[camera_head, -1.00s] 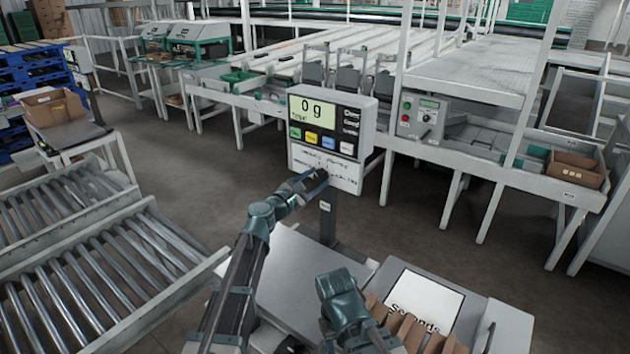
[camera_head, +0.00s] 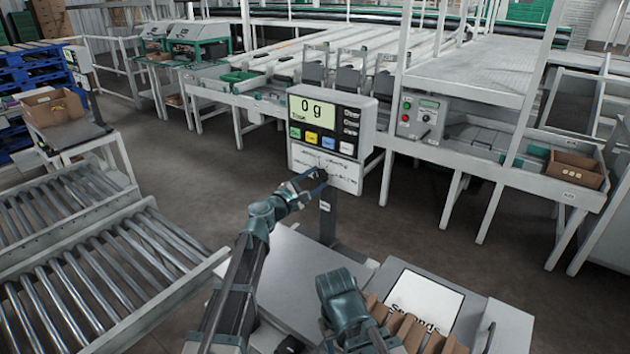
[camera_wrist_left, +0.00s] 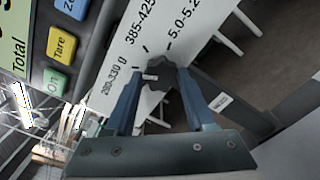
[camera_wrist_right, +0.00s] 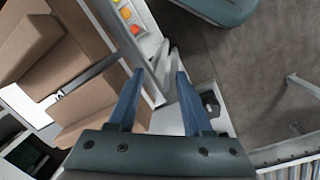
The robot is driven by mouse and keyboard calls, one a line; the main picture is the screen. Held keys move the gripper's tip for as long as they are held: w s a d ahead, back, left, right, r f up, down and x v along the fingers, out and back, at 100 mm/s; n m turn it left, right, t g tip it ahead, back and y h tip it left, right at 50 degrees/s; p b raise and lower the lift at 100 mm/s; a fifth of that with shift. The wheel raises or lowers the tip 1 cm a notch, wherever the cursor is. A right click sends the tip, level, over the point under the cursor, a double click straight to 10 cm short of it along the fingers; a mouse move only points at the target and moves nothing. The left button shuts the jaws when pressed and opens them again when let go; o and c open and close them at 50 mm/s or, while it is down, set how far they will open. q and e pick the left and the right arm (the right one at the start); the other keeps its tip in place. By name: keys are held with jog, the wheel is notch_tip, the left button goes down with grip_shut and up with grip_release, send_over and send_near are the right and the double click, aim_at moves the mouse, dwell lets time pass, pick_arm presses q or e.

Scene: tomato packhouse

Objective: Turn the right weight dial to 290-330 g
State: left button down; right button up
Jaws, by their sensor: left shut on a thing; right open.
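The weight dial (camera_wrist_left: 160,78) is a small dark knob on the white lower panel (camera_wrist_left: 125,50) of the scale head. My left gripper (camera_head: 318,181) is shut on it, one blue finger on each side in the left wrist view. Labels around the knob read about 290-330 g, 385-425 and 5.0-5.2. A small pale mark shows on the knob's side toward the 290-330 g label; its exact alignment is unclear. The scale display (camera_head: 314,108) reads 0 g. My right gripper (camera_wrist_right: 159,74) is open and empty, above the boxes beside the scale.
Brown cartons (camera_wrist_right: 85,85) and a white "Seconds" sign (camera_head: 425,300) are close to my right gripper. The flat scale platform (camera_head: 300,270) is below my left arm. Roller conveyors (camera_head: 110,270) run at the left. Open floor lies behind the scale.

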pick_arm(q)
jog(key=shift+c, duration=1.2)
grip_release()
jog(key=v, duration=1.4)
